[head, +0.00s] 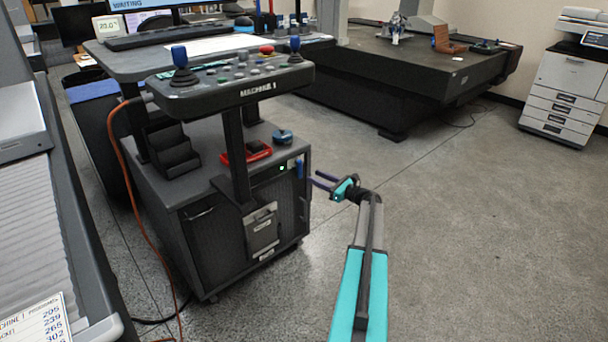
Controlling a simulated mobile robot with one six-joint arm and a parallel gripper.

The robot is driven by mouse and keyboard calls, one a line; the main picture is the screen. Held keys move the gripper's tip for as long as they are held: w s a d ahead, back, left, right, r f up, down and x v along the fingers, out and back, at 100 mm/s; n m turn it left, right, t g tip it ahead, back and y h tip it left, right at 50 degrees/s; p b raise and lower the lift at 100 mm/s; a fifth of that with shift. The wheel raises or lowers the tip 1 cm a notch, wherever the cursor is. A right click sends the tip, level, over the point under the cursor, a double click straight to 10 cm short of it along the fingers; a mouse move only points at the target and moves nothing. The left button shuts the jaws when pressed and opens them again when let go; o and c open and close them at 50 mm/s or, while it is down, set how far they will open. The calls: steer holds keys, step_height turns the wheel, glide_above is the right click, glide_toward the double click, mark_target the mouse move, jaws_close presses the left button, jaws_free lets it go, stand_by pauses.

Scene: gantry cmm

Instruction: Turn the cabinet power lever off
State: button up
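The dark cabinet (195,235) stands at the left centre under a control panel. A small blue lever (299,168) is at the upper right corner of its front, roughly upright. A small green light (282,168) shows to its left. My gripper (314,179) is just right of the lever, its two purple fingers pointing left towards it. The fingers are parted, with a gap between them and nothing visible in it. A small gap shows between the fingertips and the lever, though depth is hard to judge.
The control panel (232,80) with joysticks overhangs the cabinet. A red tray (246,153) and a blue-topped item (283,137) sit on the cabinet top. An orange cable (128,190) hangs at left. Open floor (480,230) lies to the right.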

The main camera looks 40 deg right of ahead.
mark_target(301, 171)
steer(key=shift+w+a+b, duration=0.2)
steer(key=shift+w, duration=1.55)
steer(key=shift+w+a+b, duration=0.2)
steer(key=shift+w, duration=1.55)
jaws_close()
steer(key=shift+a, duration=0.2)
steer(key=shift+d, duration=0.15)
